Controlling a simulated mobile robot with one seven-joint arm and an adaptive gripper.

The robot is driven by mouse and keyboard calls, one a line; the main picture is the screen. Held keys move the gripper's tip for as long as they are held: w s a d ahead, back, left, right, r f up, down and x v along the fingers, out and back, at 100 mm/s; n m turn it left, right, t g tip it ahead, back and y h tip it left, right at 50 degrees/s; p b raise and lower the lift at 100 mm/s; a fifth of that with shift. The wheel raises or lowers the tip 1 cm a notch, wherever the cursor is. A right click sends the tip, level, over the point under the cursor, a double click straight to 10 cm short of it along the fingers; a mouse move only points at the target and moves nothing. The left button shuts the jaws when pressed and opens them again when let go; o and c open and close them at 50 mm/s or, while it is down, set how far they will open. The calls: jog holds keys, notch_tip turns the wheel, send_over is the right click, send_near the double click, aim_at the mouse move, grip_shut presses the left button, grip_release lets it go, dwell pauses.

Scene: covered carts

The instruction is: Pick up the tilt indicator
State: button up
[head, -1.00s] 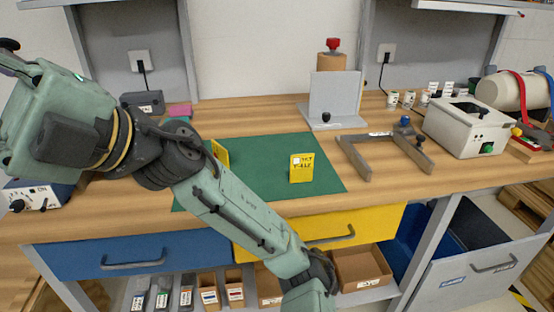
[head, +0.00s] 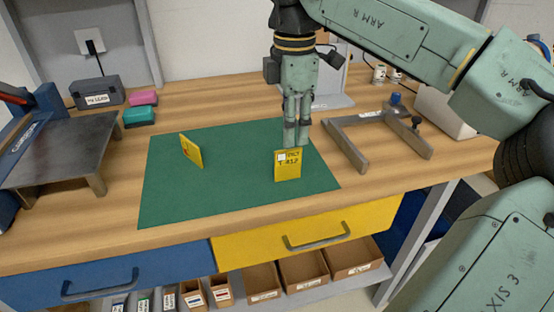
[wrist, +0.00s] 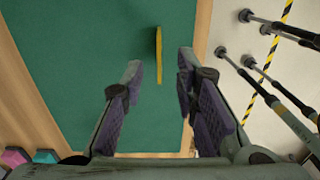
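A yellow upright card (head: 288,171) with a white square and black lettering that seems to read TILT stands on the green mat (head: 230,195). I take it as the tilt indicator. My gripper (head: 297,141) points down just above and behind its top edge in the head view. In the wrist view the card (wrist: 159,52) shows edge-on as a thin yellow strip, between and beyond the fingertips of my gripper (wrist: 160,66). The fingers are apart and nothing is held.
A grey U-shaped frame (head: 345,146) lies right of the mat. A grey upright plate on a base stands behind my gripper. A metal-topped stand (head: 60,150), a dark box (head: 97,91) and pink and teal blocks (head: 139,116) are at left. The mat between the yellow pieces is clear.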

aim_at(290, 149)
notch_tip(290, 149, down, 4)
jog(key=shift+s+f, duration=0.1)
jog(key=shift+f, duration=0.15)
jog(key=shift+a+f+p, duration=0.15)
jog(key=shift+f+p, duration=0.45)
jog(key=shift+f, duration=0.75)
jog(key=shift+a+f+p, duration=0.1)
jog(key=shift+f+p, duration=0.5)
jog(key=shift+f, duration=0.75)
jog(key=shift+c, duration=0.6)
grip_shut()
